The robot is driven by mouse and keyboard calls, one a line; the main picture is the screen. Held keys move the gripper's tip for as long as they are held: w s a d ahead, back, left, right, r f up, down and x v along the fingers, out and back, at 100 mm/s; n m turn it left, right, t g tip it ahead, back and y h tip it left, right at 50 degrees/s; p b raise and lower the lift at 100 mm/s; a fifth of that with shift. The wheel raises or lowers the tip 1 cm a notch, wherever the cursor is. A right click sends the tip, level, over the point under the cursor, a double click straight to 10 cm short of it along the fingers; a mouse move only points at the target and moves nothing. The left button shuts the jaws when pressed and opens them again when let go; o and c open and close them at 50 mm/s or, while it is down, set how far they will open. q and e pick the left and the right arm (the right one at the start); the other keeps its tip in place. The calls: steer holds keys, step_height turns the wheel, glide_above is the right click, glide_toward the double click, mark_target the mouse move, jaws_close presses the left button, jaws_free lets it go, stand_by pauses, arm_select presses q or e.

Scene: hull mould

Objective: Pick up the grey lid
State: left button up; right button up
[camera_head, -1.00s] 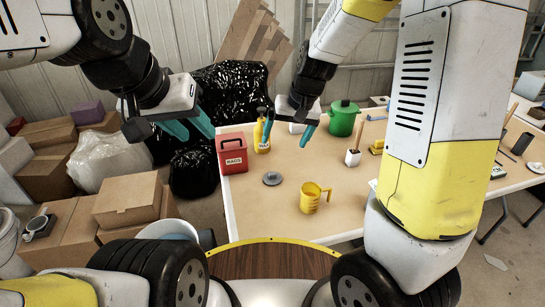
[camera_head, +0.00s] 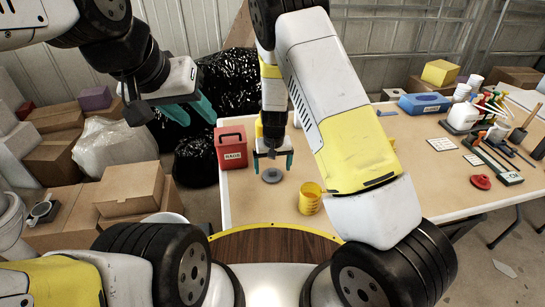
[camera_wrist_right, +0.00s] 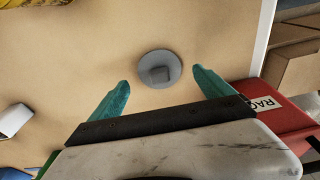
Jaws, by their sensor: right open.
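The grey lid (camera_head: 271,175) is a small round disc with a raised knob, lying flat on the tan table. It also shows in the right wrist view (camera_wrist_right: 160,69), where it lies ahead of and between the fingertips. My right gripper (camera_head: 273,164) is open and empty, pointing down just above the lid and apart from it. Its teal fingers also show in the right wrist view (camera_wrist_right: 160,77). My left gripper (camera_head: 200,110) hangs off to the left, away from the table; its teal fingers overlap from this angle.
A red box labelled RAGS (camera_head: 232,148) stands left of the lid. A yellow mug (camera_head: 309,199) stands to its right. My right arm hides much of the table's middle. Tools, a blue box (camera_head: 424,103) and a red lid (camera_head: 480,181) are farther right. Bare table (camera_head: 240,202) surrounds the grey lid.

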steer(key=shift+w+f, duration=0.25)
steer(key=shift+f, duration=1.05)
steer(key=c, duration=1.4)
steer(key=shift+r, duration=0.15)
